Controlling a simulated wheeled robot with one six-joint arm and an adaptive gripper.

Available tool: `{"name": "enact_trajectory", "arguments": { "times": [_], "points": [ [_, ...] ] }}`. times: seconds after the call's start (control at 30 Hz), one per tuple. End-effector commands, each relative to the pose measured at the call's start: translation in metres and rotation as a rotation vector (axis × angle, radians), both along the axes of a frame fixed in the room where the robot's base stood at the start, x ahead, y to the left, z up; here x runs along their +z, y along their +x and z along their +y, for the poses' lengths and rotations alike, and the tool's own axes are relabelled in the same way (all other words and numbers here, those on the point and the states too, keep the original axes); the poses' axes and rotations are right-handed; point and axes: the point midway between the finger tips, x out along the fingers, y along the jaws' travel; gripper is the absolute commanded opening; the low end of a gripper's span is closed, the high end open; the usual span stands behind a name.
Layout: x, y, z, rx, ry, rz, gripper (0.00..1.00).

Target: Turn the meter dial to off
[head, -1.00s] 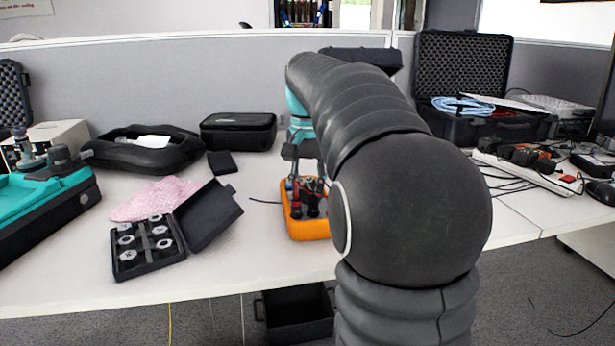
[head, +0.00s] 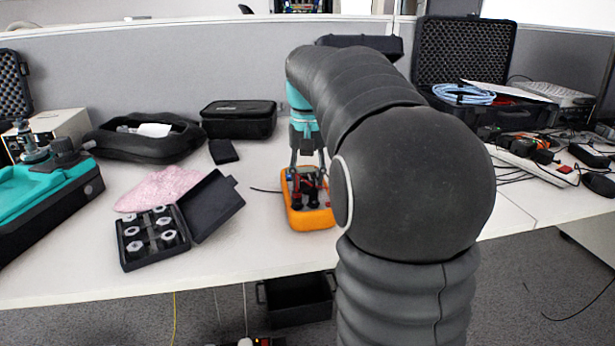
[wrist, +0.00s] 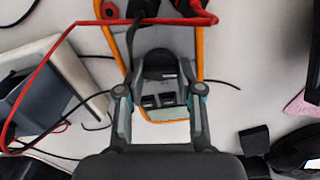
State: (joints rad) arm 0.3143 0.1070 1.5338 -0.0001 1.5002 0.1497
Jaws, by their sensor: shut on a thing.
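The orange-rimmed meter (head: 318,220) lies on the white table, partly hidden by my arm in the head view. My gripper (wrist: 160,82) is over the meter face, with one finger on each side of the dark round dial (wrist: 158,62). It is shut on the dial. In the head view my gripper (head: 308,165) reaches down at the meter's far part. The dial's pointer and markings cannot be read. Black plugs (head: 312,196) and a red lead (wrist: 62,52) are on the meter's near side.
An open black case of metal pieces (head: 153,238) and a pink cloth (head: 160,187) lie to the left. Black cases (head: 238,118) stand behind. A power strip (head: 545,168) and cables lie at the right. The front table strip is clear.

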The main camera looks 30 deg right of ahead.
Motion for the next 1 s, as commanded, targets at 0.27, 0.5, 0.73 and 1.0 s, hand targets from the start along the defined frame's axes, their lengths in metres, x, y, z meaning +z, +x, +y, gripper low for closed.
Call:
{"name": "enact_trajectory", "arguments": {
  "times": [0.27, 0.5, 0.73, 1.0],
  "points": [
    [-0.001, 0.000, 0.000, 0.000, 0.000, 0.001, 0.62],
    [0.001, 0.000, 0.000, -0.001, 0.000, 0.000, 0.62],
    [0.025, 0.001, 0.000, -0.001, -0.001, -0.002, 0.62],
    [0.079, 0.001, 0.000, -0.001, -0.001, -0.002, 0.62]
  ]
}}
